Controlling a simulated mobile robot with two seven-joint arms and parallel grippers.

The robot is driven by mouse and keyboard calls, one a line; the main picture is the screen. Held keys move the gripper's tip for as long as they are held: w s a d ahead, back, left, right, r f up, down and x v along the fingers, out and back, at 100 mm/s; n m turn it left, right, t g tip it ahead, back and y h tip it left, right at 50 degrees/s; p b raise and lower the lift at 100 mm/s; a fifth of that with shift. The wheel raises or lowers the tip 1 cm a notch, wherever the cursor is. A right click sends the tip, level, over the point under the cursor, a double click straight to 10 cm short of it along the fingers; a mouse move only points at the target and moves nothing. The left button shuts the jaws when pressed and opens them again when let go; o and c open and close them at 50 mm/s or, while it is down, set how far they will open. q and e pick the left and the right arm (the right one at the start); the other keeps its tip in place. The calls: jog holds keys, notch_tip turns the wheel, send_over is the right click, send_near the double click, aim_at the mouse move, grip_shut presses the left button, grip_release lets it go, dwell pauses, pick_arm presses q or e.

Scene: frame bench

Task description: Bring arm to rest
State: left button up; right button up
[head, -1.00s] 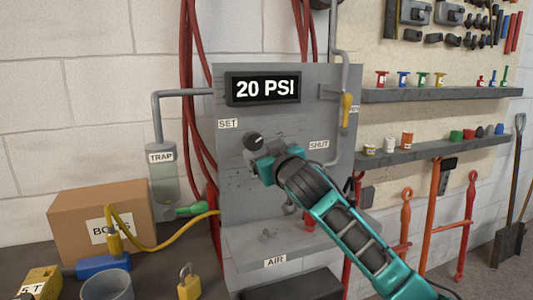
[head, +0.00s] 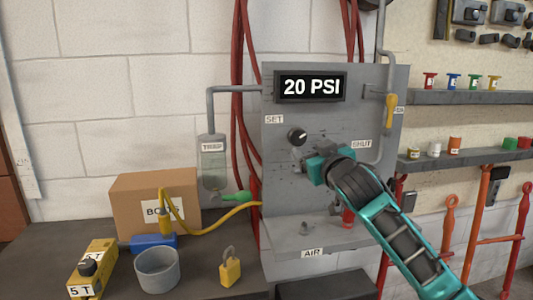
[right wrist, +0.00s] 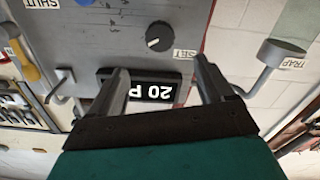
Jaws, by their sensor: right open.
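My right arm (head: 395,235) comes in from the lower right of the head view. Its gripper (head: 302,160) is in front of the grey panel (head: 285,190), just below the black knob (head: 297,136) marked SET. The jaws are open and empty. In the right wrist view the open gripper (right wrist: 160,78) shows two separate fingers, with the knob (right wrist: 159,36) beyond them, apart from the fingertips. The display (head: 310,87) reads 20 PSI; part of it shows between the fingers in the right wrist view (right wrist: 155,92). My left gripper is not in view.
A yellow valve handle (head: 390,112) is on the pipe at the panel's right. A trap cylinder (head: 213,165) hangs at its left. A cardboard box (head: 130,197), grey cup (head: 157,270) and yellow padlock (head: 230,270) are on the bench. Shelves (head: 470,97) are at right.

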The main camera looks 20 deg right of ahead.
jog(key=s+a+f+n+g+y, duration=0.1)
jog(key=s+a+f, duration=0.15)
jog(key=f, duration=0.55)
jog(key=s+a+f+g+y, duration=0.15)
jog(key=a+f, duration=0.25)
jog(key=f, duration=0.4)
jog(key=s+a+f+n+g+y, duration=0.1)
jog(key=s+a+f, duration=0.2)
jog(key=f, duration=0.5)
jog(key=s+a+f+g+y, duration=0.1)
jog(key=s+a+f, duration=0.4)
jog(key=s+f, duration=0.3)
jog(key=s+a+f+g+y, duration=0.1)
jog(key=s+a+f, duration=0.3)
jog(key=s+f, duration=0.5)
jog(key=s+g, duration=0.1)
jog(key=s, duration=0.3)
jog(key=shift+s+a+f, duration=0.2)
jog(key=shift+a+f, duration=0.05)
jog(key=shift+a, duration=0.15)
